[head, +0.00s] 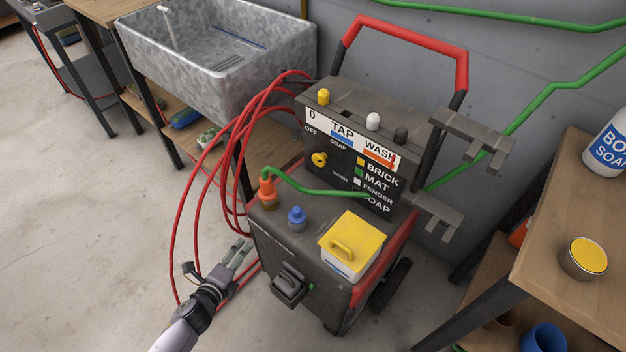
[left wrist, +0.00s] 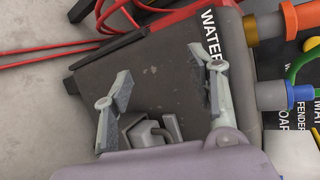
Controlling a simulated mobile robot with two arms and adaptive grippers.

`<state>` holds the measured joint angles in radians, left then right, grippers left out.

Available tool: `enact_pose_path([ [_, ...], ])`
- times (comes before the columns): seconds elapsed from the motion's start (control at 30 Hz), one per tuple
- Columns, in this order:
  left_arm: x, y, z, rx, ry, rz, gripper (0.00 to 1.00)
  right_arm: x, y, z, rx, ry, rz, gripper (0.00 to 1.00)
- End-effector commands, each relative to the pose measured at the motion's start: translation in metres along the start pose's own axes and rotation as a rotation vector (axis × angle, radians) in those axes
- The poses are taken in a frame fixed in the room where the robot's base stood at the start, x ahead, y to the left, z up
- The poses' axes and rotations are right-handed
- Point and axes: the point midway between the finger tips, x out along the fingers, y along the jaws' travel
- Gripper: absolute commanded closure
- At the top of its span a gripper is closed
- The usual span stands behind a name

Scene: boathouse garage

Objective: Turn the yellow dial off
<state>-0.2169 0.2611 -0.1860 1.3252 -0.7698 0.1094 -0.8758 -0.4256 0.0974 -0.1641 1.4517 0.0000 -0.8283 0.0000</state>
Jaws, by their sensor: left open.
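The yellow dial (head: 319,159) is a round knob on the dark upright panel of a washer cart (head: 268,232). White lettering is around it: "OFF" at its upper left, "SOAP" above and a smaller word at its lower right. Which mark it points to is too small to tell. My left gripper (head: 240,252) is open and empty, low at the cart's left front, below and left of the dial and apart from it. In the left wrist view, its spread fingers (left wrist: 163,85) are over the cart's dark casing marked "WATER". My right gripper is out of view.
A yellow-lidded box (head: 350,243), an orange connector (head: 267,190) and a blue connector (head: 297,217) stand on the cart's lower top. Red hoses (head: 187,220) loop at its left. A yellow top knob (head: 323,96) stands above the panel. A wooden table (head: 575,240) is at right.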

Motion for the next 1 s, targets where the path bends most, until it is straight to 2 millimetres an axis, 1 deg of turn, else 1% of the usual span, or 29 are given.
enact_pose_path([
  [0.03, 0.014, -0.03, 0.003, 0.214, 0.009, -0.115, 0.47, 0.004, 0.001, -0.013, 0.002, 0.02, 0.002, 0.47],
  [0.07, 0.016, -0.051, 0.004, 0.34, 0.01, -0.171, 0.47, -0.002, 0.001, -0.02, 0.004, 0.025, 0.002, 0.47],
  [0.1, 0.016, -0.076, 0.003, 0.496, 0.006, -0.241, 0.47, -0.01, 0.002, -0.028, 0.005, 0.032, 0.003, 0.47],
  [0.2, 0.01, -0.129, -0.002, 0.845, -0.027, -0.39, 0.47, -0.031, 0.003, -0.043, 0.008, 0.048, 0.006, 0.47],
  [0.3, -0.001, -0.167, -0.01, 1.136, -0.076, -0.505, 0.47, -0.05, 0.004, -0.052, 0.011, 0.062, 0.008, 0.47],
  [0.33, -0.004, -0.176, -0.012, 1.208, -0.092, -0.531, 0.47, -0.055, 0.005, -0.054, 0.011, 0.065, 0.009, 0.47],
  [0.4, -0.011, -0.191, -0.017, 1.345, -0.123, -0.578, 0.47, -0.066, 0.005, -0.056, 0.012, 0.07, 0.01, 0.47],
  [0.5, -0.018, -0.205, -0.021, 1.46, -0.155, -0.616, 0.47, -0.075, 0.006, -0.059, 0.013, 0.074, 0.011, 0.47],
  [0.63, -0.014, -0.215, -0.024, 1.503, -0.168, -0.628, 0.47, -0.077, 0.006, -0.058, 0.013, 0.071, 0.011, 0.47],
  [0.77, 0.002, -0.227, -0.029, 1.5, -0.169, -0.629, 0.47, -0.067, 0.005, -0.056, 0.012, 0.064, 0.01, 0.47],
  [0.9, 0.027, -0.241, -0.037, 1.496, -0.169, -0.627, 0.47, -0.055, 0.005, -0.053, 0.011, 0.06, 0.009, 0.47],
  [1.0, 0.046, -0.251, -0.043, 1.495, -0.168, -0.627, 0.47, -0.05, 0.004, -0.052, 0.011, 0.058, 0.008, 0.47],
])
